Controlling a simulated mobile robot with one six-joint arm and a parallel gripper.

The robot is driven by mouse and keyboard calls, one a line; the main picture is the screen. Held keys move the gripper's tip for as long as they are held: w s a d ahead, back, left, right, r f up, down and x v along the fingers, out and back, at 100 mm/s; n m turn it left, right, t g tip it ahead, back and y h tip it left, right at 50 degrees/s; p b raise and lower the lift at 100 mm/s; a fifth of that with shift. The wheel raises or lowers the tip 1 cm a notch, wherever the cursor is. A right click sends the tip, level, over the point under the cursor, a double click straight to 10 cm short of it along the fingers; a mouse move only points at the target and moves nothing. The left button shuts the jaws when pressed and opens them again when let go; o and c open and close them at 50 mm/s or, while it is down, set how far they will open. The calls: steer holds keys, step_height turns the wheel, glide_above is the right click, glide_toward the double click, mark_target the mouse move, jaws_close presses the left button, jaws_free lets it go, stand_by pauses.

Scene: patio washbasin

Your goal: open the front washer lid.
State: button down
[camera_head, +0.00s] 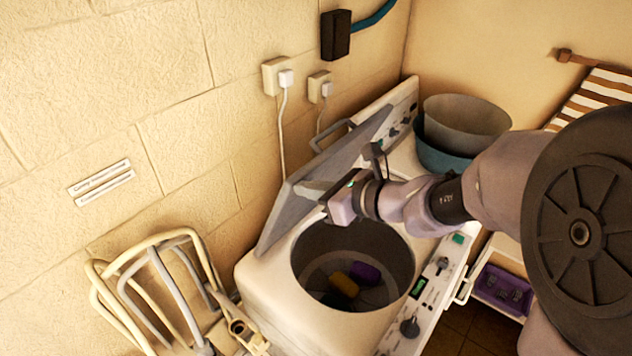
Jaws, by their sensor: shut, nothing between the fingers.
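The front washer (265,285) is white, and its round dark tub (312,245) is uncovered. A yellow item (344,285) and a purple item (365,273) lie inside the tub. The grey washer lid (292,208) stands raised and tilted on the wall side of the tub. My gripper (338,205) is shut and empty above the tub's far rim, close in front of the lid. Whether it touches the lid I cannot tell. My arm comes in from the right and hides part of the washer's top.
Bowls (465,112) stand on the surface behind. A control panel with knobs (410,327) runs along the washer's right edge. Bent-tube chairs (150,270) stand at left. A purple basket (500,290) is at lower right. Plugs and cords (284,78) are on the wall.

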steer(key=shift+g+h, duration=0.5)
steer(key=shift+h, duration=0.2)
steer(key=w+a+r+p, duration=0.1)
steer(key=a+p, duration=0.1)
steer(key=w+a+r+p, duration=0.2)
steer(key=p, duration=0.1)
steer(key=w+a+r+p, duration=0.1)
steer(key=a+p, duration=0.1)
steer(key=p, duration=0.1)
steer(key=shift+w+r, duration=0.15)
steer(key=shift+r, duration=0.2)
steer(key=w+a, duration=0.2)
steer(key=a, duration=0.1)
steer(key=w+a+p, duration=0.1)
steer(key=shift+w+a+r, duration=0.1)
steer(key=shift+w+a, duration=0.15)
steer(key=shift+a, duration=0.1)
